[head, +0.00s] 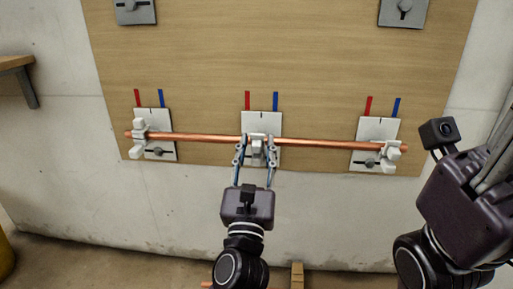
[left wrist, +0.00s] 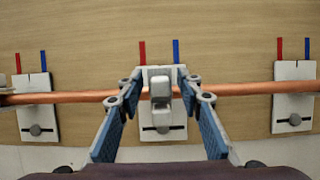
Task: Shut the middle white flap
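The middle white flap (head: 257,146) is on the middle wall bracket, in front of the copper pipe (head: 205,139). In the left wrist view the flap (left wrist: 160,88) is a small pale block between my fingers; I cannot tell whether it is latched. My left gripper (head: 256,148) is open, one fingertip on each side of the flap, with gaps visible in the left wrist view (left wrist: 160,92). My right gripper (head: 495,150) is at the right edge of the head view, away from the pipe; its fingertips are not clearly seen.
The left bracket (head: 160,118) and right bracket (head: 375,130) also carry the pipe, with white clips at its ends. Red and blue strips mark the wooden board (head: 200,60) above each bracket. Two grey plates are higher up. A wooden shelf (head: 14,62) is at far left.

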